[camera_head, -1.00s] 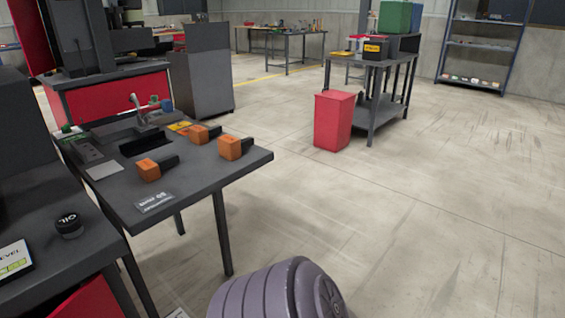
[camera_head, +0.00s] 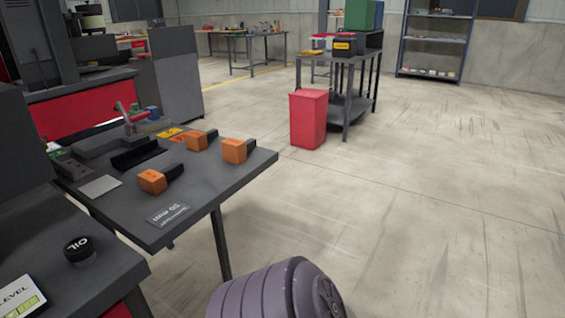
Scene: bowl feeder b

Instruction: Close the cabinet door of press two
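A dark press-like machine (camera_head: 38,45) with a red front panel (camera_head: 70,112) stands at the far left, cut off by the picture edge. A grey upright cabinet-like panel (camera_head: 172,85) stands to the right of that red panel. I cannot tell which machine is press two, and no clearly open cabinet door can be made out. Neither of my grippers shows in the head view. A rounded purple-grey part of mine shows at the bottom centre.
A dark table (camera_head: 225,184) with orange blocks (camera_head: 153,181) is close in front at left. A black oil cap (camera_head: 80,250) lies on a nearer surface. A red bin (camera_head: 308,118) stands beside a dark cart (camera_head: 347,108). The floor on the right is clear.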

